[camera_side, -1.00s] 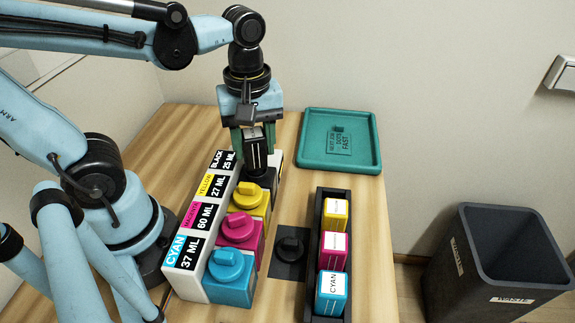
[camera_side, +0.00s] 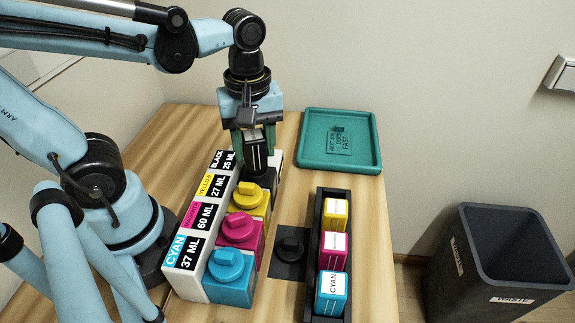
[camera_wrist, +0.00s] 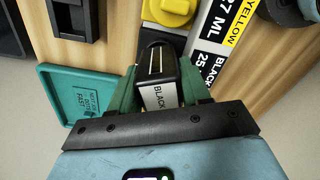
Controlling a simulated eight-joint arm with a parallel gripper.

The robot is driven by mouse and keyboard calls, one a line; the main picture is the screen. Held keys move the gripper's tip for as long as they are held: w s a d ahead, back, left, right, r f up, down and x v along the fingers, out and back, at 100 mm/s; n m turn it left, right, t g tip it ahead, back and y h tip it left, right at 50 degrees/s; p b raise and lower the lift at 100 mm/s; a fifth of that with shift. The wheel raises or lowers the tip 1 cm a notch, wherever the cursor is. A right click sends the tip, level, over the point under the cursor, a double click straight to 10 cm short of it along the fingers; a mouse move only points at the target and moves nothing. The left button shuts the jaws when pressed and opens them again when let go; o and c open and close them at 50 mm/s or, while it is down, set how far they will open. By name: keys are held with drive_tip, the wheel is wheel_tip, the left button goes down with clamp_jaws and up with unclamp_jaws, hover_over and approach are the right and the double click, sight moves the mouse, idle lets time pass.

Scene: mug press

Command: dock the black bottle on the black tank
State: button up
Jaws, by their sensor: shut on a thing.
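My gripper (camera_side: 254,137) is shut on the black bottle (camera_side: 256,158), with its green fingers on both sides. The bottle is upright over the black tank (camera_side: 267,180), the far tank of the row. In the wrist view the bottle (camera_wrist: 161,75) shows its white BLACK label between the fingers. Its lower end meets or nearly meets the top of the tank; I cannot tell whether it is fully seated. The tank is mostly hidden behind the bottle and the yellow tank's cap. The BLACK 25 ML label (camera_side: 224,160) is beside it.
Yellow (camera_side: 247,195), magenta (camera_side: 240,229) and cyan (camera_side: 227,266) capped tanks stand nearer in the row. A black cap lies on a dark pad (camera_side: 286,268). A black rack (camera_side: 323,196) holds three bottles. A green tray (camera_side: 313,163) is behind; a waste bin (camera_side: 505,265) stands right.

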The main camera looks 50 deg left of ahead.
drive_tip(key=shift+f, duration=0.35)
drive_tip(key=o, duration=0.9)
drive_tip(key=shift+r, duration=5.5)
drive_tip(key=shift+f, duration=4)
drive_tip(key=shift+r, duration=0.1)
